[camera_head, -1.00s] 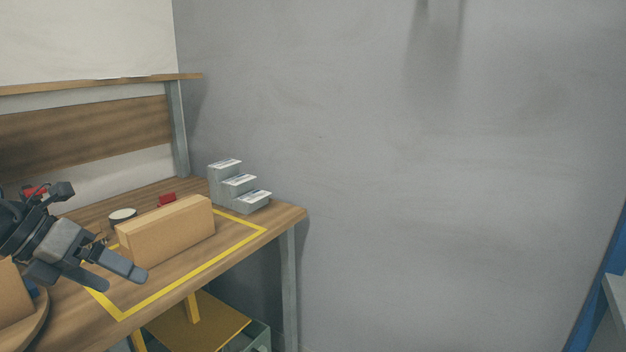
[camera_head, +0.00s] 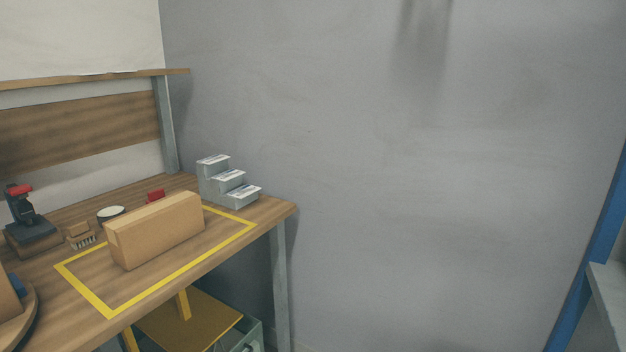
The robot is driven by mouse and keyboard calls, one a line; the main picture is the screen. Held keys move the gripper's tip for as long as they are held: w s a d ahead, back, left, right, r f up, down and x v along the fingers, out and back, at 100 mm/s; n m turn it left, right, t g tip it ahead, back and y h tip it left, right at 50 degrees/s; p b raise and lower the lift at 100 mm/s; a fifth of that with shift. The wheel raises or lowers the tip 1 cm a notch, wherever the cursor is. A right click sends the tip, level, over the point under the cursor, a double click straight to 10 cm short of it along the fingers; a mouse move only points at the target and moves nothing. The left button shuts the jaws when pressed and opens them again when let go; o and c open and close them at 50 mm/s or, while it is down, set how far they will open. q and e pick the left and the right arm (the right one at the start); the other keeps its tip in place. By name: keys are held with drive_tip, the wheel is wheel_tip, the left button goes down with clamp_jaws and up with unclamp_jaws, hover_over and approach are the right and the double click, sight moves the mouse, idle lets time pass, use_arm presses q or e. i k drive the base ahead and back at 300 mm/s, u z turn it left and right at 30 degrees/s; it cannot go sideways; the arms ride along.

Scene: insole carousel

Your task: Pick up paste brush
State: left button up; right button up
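A small brush with a wooden back and pale bristles (camera_head: 82,238) lies on the workbench (camera_head: 190,258) at the left, between the dark tool on its stand and the cardboard box; it looks like the paste brush. A round pot with a white top (camera_head: 111,213) stands just behind and right of it. Neither of my grippers shows in the head view now. Nothing shown is touching the brush.
A long cardboard box (camera_head: 155,232) stands inside the yellow taped outline. A dark tool with a red top (camera_head: 24,218) stands left of the brush. A stepped grey rack (camera_head: 228,184) and a red item (camera_head: 156,195) are behind. The round turntable's edge (camera_head: 30,318) is front left.

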sight(80, 233)
drive_tip(key=z, duration=0.05)
drive_tip(key=i, duration=1.05)
drive_tip(key=u, duration=1.75)
